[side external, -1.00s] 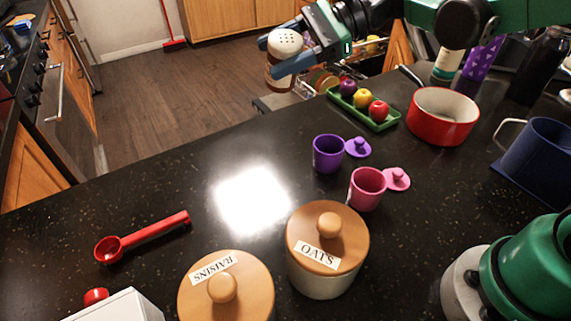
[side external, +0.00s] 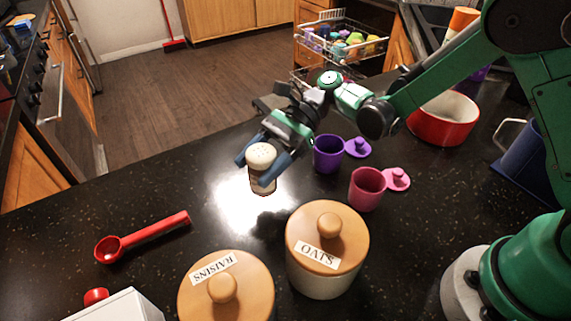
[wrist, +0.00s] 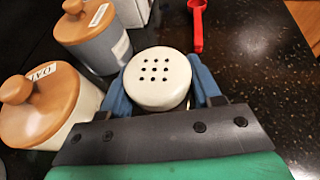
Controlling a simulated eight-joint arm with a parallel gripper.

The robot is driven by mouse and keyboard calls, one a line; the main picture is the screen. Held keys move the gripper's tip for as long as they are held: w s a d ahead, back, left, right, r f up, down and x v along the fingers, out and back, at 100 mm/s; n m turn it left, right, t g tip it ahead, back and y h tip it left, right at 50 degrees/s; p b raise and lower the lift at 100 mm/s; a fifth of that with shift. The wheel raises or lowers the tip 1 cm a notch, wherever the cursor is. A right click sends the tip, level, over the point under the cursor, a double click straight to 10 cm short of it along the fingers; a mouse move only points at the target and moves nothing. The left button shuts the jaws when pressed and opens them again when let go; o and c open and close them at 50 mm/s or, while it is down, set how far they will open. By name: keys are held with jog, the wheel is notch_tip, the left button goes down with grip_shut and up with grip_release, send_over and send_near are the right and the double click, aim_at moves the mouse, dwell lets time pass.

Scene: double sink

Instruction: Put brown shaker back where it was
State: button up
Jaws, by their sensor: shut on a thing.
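The brown shaker (side external: 262,180) has a white, holed cap and a brown body. It is upright over the bright patch of the counter, left of the purple cup. Whether its base touches the counter I cannot tell. My gripper (side external: 263,164) is shut on it, with one blue finger on each side. In the wrist view the white cap (wrist: 157,80) fills the space between the fingers of my gripper (wrist: 160,90), and the cap hides most of the body.
A purple cup (side external: 328,153), pink cup (side external: 367,189) and red pot (side external: 443,118) are to the right. A red scoop (side external: 142,236) lies left. The counter between scoop and shaker is clear.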

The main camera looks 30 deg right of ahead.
jog(key=shift+f, duration=2.2)
jog(key=o, duration=1.3)
jog(key=shift+f, duration=0.1)
